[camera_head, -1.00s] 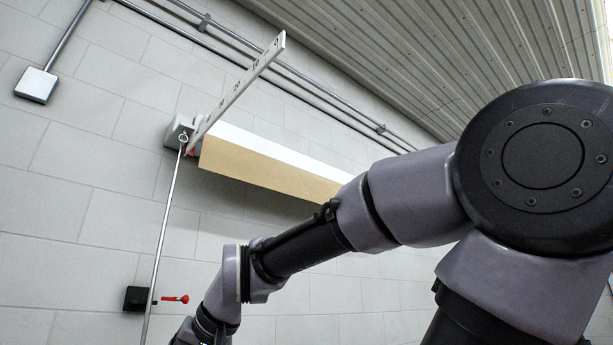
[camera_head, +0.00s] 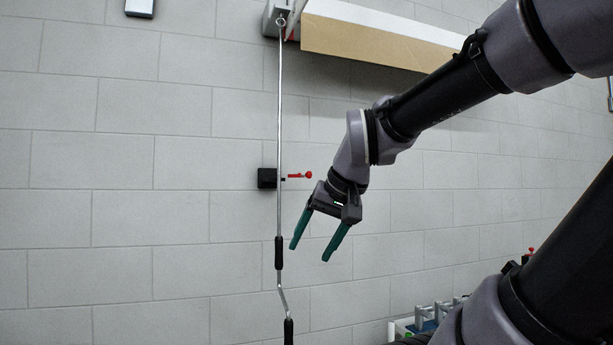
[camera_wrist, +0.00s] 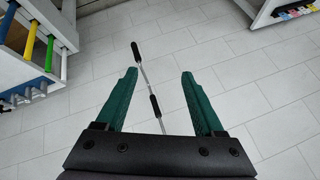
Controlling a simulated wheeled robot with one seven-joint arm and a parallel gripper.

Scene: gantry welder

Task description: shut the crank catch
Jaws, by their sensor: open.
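The catch is a small black block (camera_head: 267,178) on the wall with a red lever (camera_head: 298,176) sticking out to the right, ending in a red ball. The crank (camera_head: 279,120) is a long thin silver rod hanging from an eye at the top, in front of the block's right side. Its black grips (camera_head: 279,253) and bent lower part show below. My gripper (camera_head: 311,254) is open and empty, with green fingers pointing down, right of the crank and below the red lever. In the wrist view the crank's lower end (camera_wrist: 145,80) appears between the open fingers (camera_wrist: 160,75), farther off; the catch is not visible there.
A beige and white awning case (camera_head: 380,42) is fixed high on the wall. A rack with coloured tubes (camera_wrist: 35,50) and a shelf (camera_wrist: 280,12) flank the clear tiled floor in the wrist view. Some equipment (camera_head: 425,320) stands at the lower right.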

